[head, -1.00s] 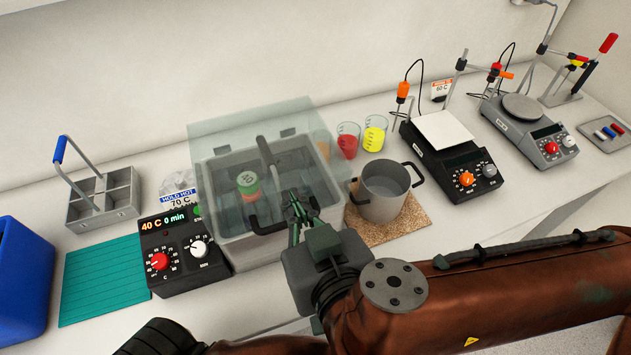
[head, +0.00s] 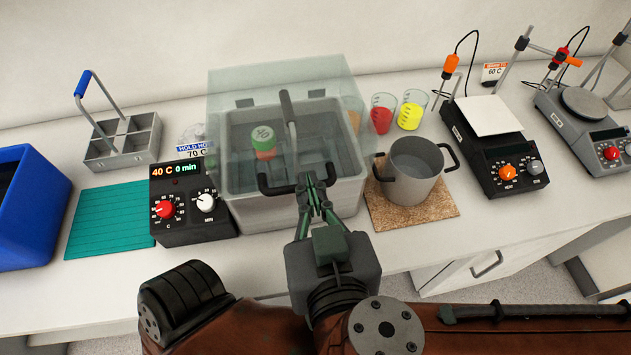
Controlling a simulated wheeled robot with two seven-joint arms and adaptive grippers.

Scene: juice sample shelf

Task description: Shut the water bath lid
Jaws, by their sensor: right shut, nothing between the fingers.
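The water bath is a grey tub (head: 285,213) at the middle of the bench. Its clear, tinted lid (head: 275,77) rises above the tub's back edge; its exact angle is hard to tell through the see-through material. A black handle (head: 275,190) shows at the front of the bath, partly hidden by my right gripper (head: 313,181). The right gripper is shut and empty, with its fingertips close to the handle; I cannot tell if they touch. A green-capped container (head: 263,142) sits inside the tub, near a grey bar (head: 289,115). My left gripper is not in view.
A control box (head: 190,215) reading 40 C stands left of the bath, beside a teal mat (head: 110,220). A metal pot (head: 412,180) on a cork mat (head: 440,210) and red (head: 381,118) and yellow (head: 409,117) beakers stand close on the right.

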